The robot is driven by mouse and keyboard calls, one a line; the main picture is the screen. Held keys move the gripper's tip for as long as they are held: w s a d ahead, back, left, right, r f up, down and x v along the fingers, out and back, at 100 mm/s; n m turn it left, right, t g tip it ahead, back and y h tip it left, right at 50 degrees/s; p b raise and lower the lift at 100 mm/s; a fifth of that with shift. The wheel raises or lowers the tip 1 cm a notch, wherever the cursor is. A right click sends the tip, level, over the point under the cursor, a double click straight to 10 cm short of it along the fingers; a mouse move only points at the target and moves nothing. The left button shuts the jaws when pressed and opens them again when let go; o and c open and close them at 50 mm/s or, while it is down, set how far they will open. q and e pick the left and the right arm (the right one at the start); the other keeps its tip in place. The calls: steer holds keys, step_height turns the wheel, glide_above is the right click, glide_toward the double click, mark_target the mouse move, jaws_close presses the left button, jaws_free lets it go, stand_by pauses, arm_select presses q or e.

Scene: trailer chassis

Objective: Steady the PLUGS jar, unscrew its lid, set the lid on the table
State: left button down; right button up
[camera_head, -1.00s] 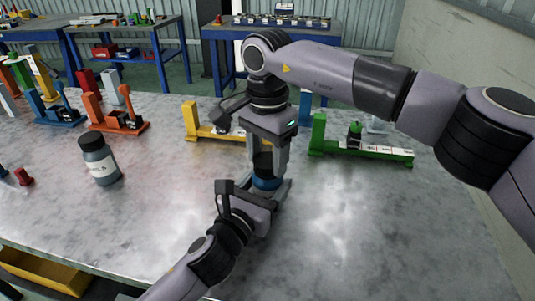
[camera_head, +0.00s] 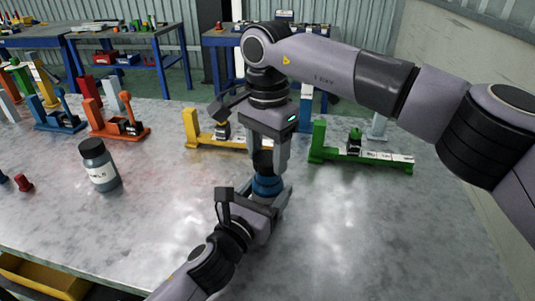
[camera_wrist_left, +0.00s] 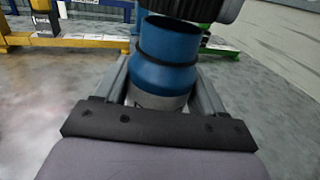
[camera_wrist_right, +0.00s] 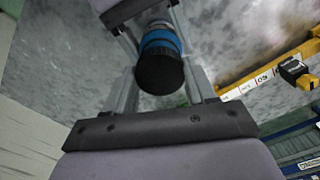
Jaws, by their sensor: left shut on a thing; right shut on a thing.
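A blue jar (camera_head: 267,186) stands near the middle of the table, its label hidden. My left gripper (camera_head: 268,197) is shut around its lower body; in the left wrist view the jar (camera_wrist_left: 168,60) sits between the fingers. Its blue neck and rim are bare in that view. A black ribbed lid (camera_wrist_left: 195,8) shows above the rim, shifted right, and seems apart from the jar. My right gripper (camera_head: 266,152) points down from above, shut on the lid (camera_head: 263,162). In the right wrist view the lid's round top (camera_wrist_right: 160,72) is between its fingers.
Another dark-lidded jar (camera_head: 98,165) stands at left, its label not clearly readable. A yellow fixture (camera_head: 200,138) and a green fixture (camera_head: 365,155) stand behind my grippers. An orange fixture (camera_head: 122,128) is farther left. The front right of the table (camera_head: 380,230) is clear.

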mark_target(267, 158)
arm_select(q)
steer(key=shift+f, duration=0.1)
arm_select(e)
steer(key=shift+r, duration=2.05)
arm_select(q)
jaws_free()
